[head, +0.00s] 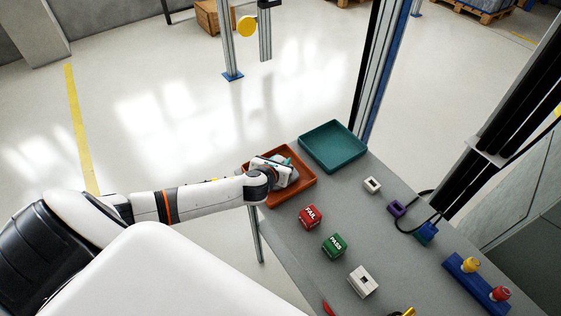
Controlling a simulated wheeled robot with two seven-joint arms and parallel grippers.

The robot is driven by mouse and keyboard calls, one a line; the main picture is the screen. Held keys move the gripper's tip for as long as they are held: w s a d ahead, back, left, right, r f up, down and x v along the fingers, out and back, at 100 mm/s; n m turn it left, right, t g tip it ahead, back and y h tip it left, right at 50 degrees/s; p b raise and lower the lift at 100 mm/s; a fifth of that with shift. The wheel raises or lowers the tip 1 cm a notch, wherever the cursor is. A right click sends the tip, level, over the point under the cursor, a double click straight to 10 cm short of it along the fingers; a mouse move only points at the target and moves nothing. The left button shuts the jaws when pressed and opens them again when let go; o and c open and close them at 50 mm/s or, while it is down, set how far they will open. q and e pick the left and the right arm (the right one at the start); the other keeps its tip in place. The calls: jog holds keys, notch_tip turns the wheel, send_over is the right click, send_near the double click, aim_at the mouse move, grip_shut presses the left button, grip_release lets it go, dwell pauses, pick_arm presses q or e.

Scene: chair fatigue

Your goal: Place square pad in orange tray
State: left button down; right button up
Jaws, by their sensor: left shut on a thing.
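The orange tray (301,186) lies at the table's far left corner. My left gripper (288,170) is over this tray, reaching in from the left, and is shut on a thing. The held thing is mostly hidden by the gripper; it is likely the square pad, but its shape cannot be made out. A small teal patch shows at the gripper's far side. I cannot tell whether the held thing touches the tray floor.
An empty teal tray (333,147) stands beside the orange one. Red FAIL (311,217) and green PASS (334,246) blocks, a white block (363,281), a pale square piece (372,185), a purple piece (396,209) and a blue holder (476,280) are on the grey table.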

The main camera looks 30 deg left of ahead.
pick_arm(q)
jog(key=shift+f, duration=0.1)
jog(key=c, duration=1.1)
grip_release()
jog(key=v, duration=1.2)
